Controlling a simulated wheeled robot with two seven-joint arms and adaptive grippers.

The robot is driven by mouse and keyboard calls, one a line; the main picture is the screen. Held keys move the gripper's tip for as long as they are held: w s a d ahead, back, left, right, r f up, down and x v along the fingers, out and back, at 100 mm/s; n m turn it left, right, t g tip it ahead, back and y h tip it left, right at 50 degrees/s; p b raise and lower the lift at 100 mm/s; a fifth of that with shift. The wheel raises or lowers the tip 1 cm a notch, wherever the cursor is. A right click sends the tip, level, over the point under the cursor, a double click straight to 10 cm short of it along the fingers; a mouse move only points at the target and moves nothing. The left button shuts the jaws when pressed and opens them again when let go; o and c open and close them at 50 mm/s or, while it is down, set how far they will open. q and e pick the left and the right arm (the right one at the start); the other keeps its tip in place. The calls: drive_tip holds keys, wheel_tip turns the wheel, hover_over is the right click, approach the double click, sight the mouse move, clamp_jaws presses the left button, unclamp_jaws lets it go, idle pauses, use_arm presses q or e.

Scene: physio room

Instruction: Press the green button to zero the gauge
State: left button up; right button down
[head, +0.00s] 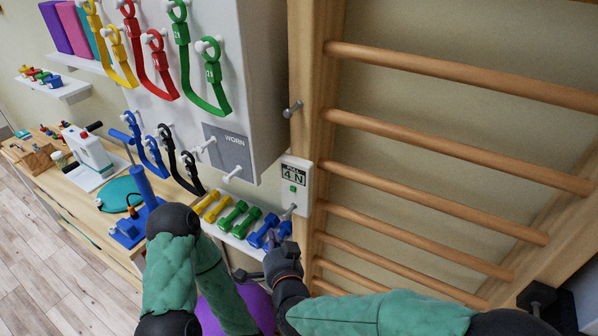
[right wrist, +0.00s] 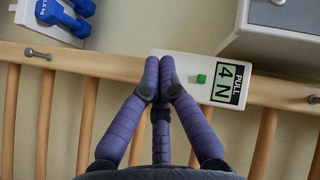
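The gauge is a small white box (head: 297,205) on the wooden upright, its display (head: 292,174) reading "PULL 4 N". In the right wrist view the gauge (right wrist: 190,65) appears sideways, with the green button (right wrist: 201,78) uncovered, right of my fingertips. My right gripper (right wrist: 160,64) has its purple fingers drawn together, empty, over the gauge's left end in that view. In the head view my right gripper (head: 277,240) is below the gauge. Contact cannot be told. My left gripper is out of view.
Wooden wall bars (head: 440,135) fill the right. A white cabinet (head: 255,90) with hanging coloured straps stands above the gauge. A shelf of dumbbells (head: 237,216) lies close left of my right gripper. A workbench (head: 40,185) stands at the left.

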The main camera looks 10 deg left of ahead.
sight(293, 189)
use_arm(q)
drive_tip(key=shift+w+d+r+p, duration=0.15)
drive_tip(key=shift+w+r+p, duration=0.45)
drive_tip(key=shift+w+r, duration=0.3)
use_arm(e)
drive_tip(key=shift+m+t, duration=0.4)
drive_tip(key=r, duration=0.2)
drive_tip(key=a+r, duration=0.1)
drive_tip(key=r, duration=0.2)
drive_tip(key=shift+a+r, duration=0.2)
drive_tip(key=shift+r, duration=0.05)
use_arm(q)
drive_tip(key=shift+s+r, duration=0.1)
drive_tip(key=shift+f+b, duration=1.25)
use_arm(e)
drive_tip(key=shift+w+d, duration=0.55)
drive_tip(key=shift+w, duration=0.85)
drive_tip(key=shift+w+d, duration=0.5)
drive_tip(key=shift+w, duration=0.9)
drive_tip(key=shift+w+d, duration=0.55)
drive_tip(key=shift+w, duration=0.85)
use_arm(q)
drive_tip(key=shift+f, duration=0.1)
